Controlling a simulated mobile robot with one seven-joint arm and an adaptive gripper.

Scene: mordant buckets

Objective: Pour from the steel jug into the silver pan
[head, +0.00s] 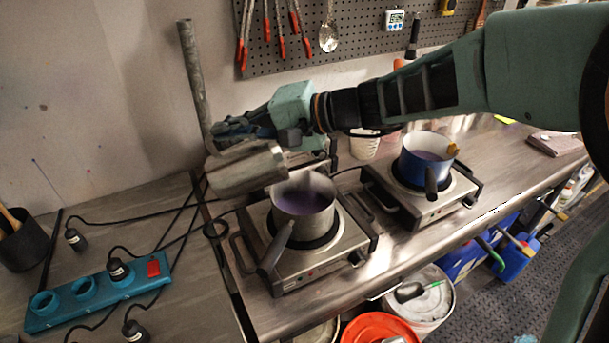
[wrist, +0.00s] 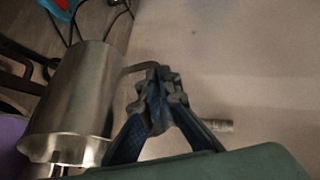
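The steel jug (head: 243,169) is tipped over on its side in the air, its mouth toward the right, beside and above the silver pan's left rim. My gripper (head: 228,131) is above the jug; in the wrist view its fingers (wrist: 158,88) are shut on the jug's handle (wrist: 138,68). The jug's body (wrist: 78,95) fills the left of that view, and its inside is hidden. The silver pan (head: 300,222) stands upright on the left hot plate with purple liquid in it. I cannot make out a clear stream from the jug.
The left hot plate (head: 318,264) and right hot plate (head: 425,206) stand on the metal bench. A blue pan (head: 411,166) with purple liquid sits on the right one. A grey pole (head: 194,75) rises behind the jug. A teal power strip (head: 98,290) and cables lie at left.

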